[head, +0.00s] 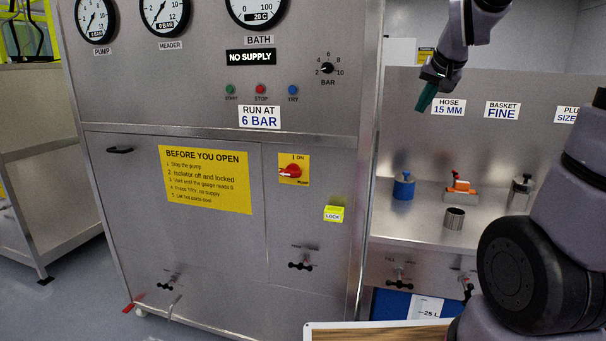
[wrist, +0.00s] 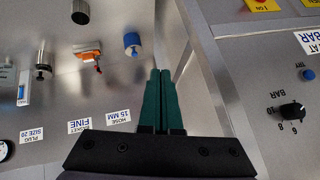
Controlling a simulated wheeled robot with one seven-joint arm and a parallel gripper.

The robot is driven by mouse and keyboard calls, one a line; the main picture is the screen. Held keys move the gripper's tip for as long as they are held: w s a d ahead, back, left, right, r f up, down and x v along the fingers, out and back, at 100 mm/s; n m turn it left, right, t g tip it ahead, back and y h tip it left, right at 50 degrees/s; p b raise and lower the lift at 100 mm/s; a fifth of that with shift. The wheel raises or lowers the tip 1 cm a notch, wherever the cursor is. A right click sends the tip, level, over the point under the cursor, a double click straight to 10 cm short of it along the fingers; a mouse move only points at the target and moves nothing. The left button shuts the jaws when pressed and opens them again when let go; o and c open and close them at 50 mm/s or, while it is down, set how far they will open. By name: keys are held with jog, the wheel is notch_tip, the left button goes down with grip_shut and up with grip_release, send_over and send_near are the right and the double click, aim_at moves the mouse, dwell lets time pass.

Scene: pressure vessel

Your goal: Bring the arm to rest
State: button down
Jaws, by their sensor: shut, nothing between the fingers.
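My gripper (head: 426,97) shows at the upper right of the head view, with dark green fingers pointing down and to the left. It hangs in the air in front of the back panel, above the steel bench. In the wrist view my gripper (wrist: 161,74) has its two green fingers side by side, closed together with nothing between them. My arm comes in from the right edge of the head view, its upper links partly out of frame.
A steel cabinet (head: 110,220) with gauges stands left of my gripper. On the bench (head: 405,215) below are a blue fitting (head: 403,188), an orange-handled valve (head: 459,187), a metal cup (head: 454,218) and a steel fitting (head: 521,192). A wood-topped board (head: 380,331) lies at the bottom.

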jog(key=s+a, duration=0.2)
jog(key=s, duration=0.9)
jog(key=s+a+g+y, duration=0.1)
jog(key=s+a, duration=0.2)
jog(key=s, duration=0.7)
jog(key=shift+s+a+r+y, duration=0.15)
jog(key=shift+s+r+y, duration=0.15)
jog(key=shift+s+r, duration=0.1)
